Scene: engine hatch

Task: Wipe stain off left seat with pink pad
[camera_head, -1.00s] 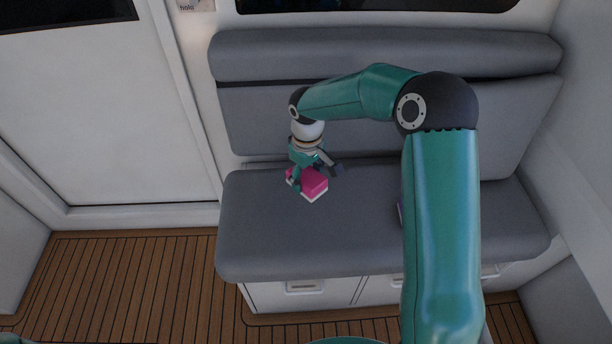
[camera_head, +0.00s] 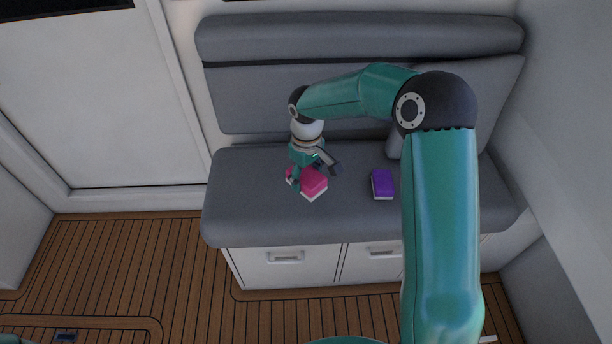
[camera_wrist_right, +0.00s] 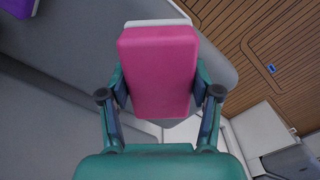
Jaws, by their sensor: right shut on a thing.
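The pink pad (camera_head: 311,183), with a white underside, is held by my right gripper (camera_head: 314,173) over the left part of the grey seat (camera_head: 250,208). In the right wrist view the pink pad (camera_wrist_right: 158,72) lies between the two fingers of the right gripper (camera_wrist_right: 160,100), which touch its sides. I cannot tell whether the pad touches the seat. No stain shows on the visible seat surface. The left gripper is not in view.
A purple pad (camera_head: 383,184) lies on the seat to the right; it also shows in the right wrist view (camera_wrist_right: 18,7). The backrest (camera_head: 260,97) rises behind. White drawers (camera_head: 287,268) are below the seat, and the wooden floor (camera_head: 130,270) in front looks mostly clear.

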